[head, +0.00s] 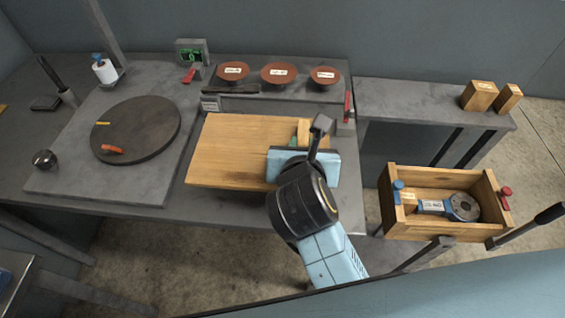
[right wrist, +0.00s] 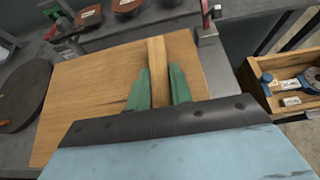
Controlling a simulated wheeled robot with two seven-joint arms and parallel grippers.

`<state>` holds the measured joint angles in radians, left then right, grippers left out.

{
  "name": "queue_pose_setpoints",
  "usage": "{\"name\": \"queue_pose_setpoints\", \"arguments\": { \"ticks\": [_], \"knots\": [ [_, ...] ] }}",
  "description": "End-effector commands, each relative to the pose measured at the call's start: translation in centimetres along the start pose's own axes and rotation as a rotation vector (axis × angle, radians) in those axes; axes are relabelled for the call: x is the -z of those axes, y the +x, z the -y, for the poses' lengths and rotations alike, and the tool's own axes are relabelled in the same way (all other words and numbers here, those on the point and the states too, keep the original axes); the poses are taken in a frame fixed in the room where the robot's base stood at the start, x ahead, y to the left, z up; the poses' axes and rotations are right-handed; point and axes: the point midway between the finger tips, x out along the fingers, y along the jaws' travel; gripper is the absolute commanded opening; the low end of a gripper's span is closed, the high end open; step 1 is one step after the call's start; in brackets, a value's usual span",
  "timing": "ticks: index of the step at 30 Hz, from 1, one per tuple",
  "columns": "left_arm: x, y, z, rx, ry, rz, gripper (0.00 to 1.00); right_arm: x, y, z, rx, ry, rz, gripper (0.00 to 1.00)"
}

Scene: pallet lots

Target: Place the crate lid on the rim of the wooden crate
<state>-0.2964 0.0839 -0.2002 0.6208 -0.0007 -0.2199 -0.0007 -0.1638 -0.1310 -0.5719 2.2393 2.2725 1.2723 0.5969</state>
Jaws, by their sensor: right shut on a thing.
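The crate lid (head: 230,150) is a flat light-wood board with a raised wooden batten, over the front right of the grey bench. I cannot tell whether it touches the bench. My right gripper (head: 301,139) is shut on the batten; its green fingers (right wrist: 152,90) flank the batten (right wrist: 157,68) in the right wrist view, where the board (right wrist: 90,95) spreads below them. The open wooden crate (head: 455,236) stands to the right, apart from the lid. A blue-and-grey round tool (head: 462,207) lies inside it. My left gripper is not in view.
The crate has a blue knob (head: 398,186) at its left and a red knob (head: 506,193) at its right. A shelf with brown dishes (head: 279,73) stands behind the lid. A dark round plate (head: 137,130) is at left. Wooden blocks (head: 479,95) sit behind the crate.

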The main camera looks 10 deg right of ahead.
Motion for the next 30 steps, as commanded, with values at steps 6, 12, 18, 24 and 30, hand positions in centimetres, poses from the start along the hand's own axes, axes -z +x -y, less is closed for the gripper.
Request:
{"name": "queue_pose_setpoints", "arguments": {
  "ticks": [6, 12, 18, 24, 30],
  "knots": [
    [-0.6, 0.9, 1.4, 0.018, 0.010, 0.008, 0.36, 3.1, 1.7, 0.0, 0.000, -0.001, 0.002, 0.00],
    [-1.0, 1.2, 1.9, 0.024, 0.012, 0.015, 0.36, 4.5, 2.5, 0.1, 0.001, 0.000, 0.001, 0.00],
    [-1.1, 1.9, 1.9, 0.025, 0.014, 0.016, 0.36, 6.7, 3.7, 0.1, 0.000, 0.000, 0.001, 0.00],
    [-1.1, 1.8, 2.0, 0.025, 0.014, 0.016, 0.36, 6.6, 3.7, 0.1, -0.001, 0.003, 0.002, 0.00],
    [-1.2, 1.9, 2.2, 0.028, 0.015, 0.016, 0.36, 7.0, 3.9, 0.1, 0.001, 0.001, 0.000, 0.26]
  ]
}}
